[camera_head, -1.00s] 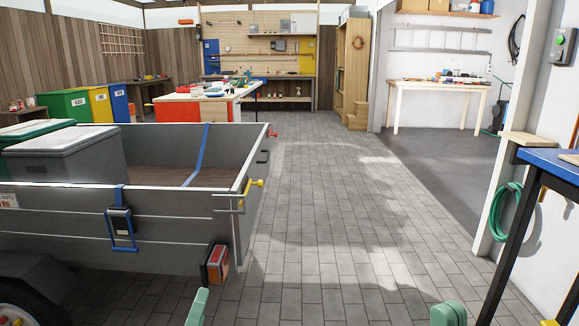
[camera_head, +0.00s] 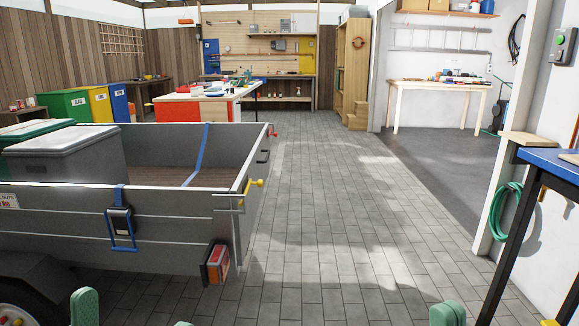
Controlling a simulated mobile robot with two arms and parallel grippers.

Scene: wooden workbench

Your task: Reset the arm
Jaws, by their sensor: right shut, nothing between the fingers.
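My right gripper (camera_head: 447,314) shows only as a small green piece at the bottom edge, right of centre. It is shut with nothing in it, over the paved floor and touching nothing that I can see. Green parts of my left arm show at the bottom left, in front of the trailer and floor. Most of both arms is below the picture.
A grey trailer (camera_head: 160,231) with a lidded grey box (camera_head: 62,155) fills the left. A blue-topped table (camera_head: 552,163) stands close on the right, near a green hose (camera_head: 506,212). The paved floor (camera_head: 330,200) between them is clear back to the workbenches.

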